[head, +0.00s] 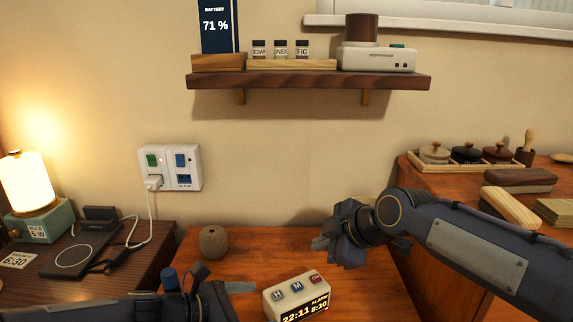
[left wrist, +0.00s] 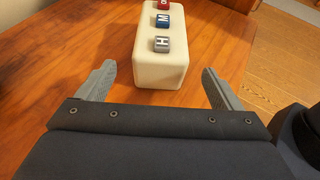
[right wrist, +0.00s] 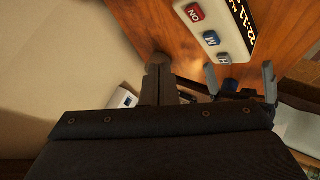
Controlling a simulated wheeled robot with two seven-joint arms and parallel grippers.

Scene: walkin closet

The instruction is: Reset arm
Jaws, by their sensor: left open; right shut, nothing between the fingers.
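My right gripper (head: 322,244) is shut and empty, held above the wooden desk to the upper right of the alarm clock. Its closed fingers show in the right wrist view (right wrist: 158,86). My left gripper (head: 238,287) is low in the head view, left of the clock, and partly cut off. In the left wrist view its fingers (left wrist: 160,85) are wide apart, with the clock ahead between their lines. The cream alarm clock (head: 296,297) has H, M and ON buttons and reads 22:11, alarm 8:10.
A ribbed brown round object (head: 213,242) stands on the desk. A lit lamp (head: 27,182) and charging pad (head: 80,252) are at left. A wall outlet (head: 170,167) holds a plug. A shelf (head: 310,81) is above. A cabinet with brushes (head: 519,180) and a jar tray is at right.

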